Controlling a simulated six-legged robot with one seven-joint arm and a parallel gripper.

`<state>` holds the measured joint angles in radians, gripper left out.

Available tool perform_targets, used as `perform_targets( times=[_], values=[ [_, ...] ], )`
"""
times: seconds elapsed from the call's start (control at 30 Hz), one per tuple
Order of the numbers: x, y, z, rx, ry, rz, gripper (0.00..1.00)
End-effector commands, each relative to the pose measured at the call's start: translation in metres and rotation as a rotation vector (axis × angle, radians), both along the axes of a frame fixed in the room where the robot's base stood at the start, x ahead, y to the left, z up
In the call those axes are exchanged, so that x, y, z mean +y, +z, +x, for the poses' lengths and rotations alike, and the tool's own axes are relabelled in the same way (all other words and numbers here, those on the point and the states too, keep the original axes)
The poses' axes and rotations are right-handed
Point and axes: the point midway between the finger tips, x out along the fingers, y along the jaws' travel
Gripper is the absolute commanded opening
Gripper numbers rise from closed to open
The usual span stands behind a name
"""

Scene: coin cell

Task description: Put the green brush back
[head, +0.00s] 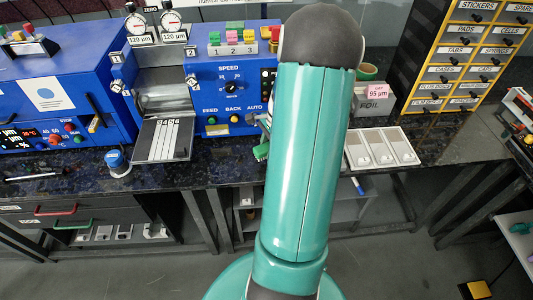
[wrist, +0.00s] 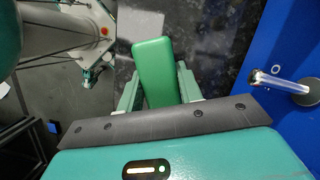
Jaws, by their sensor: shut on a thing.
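The green brush (wrist: 154,62) is between the two fingers of my gripper (wrist: 158,90) in the wrist view, with its block-like green part pointing away from the wrist. My gripper is shut on it. In the head view, a small green part of the brush (head: 261,151) shows just left of my teal arm, in front of the blue machine and near the bench edge. My arm hides most of the gripper there. I cannot tell where the brush's place is.
The blue machine (head: 206,78) with dials and buttons stands behind the gripper. A striped plate (head: 163,140) lies to the left. A white tray (head: 383,148) and a foil box (head: 374,104) are to the right. In the wrist view, a metal bar (wrist: 276,82) sticks out from a blue panel.

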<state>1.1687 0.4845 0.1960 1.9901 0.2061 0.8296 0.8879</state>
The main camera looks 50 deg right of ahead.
Motion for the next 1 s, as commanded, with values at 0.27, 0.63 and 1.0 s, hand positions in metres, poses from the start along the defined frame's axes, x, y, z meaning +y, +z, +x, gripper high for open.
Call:
perform_targets(
  times=[0.27,0.63,1.0],
  values=[
    [-0.001,-0.033,0.005,0.0,0.002,0.002,0.03],
    [-0.001,-0.039,0.005,0.0,0.002,0.0,0.03],
    [-0.002,-0.039,0.005,0.0,0.002,0.0,0.57]
  ],
)
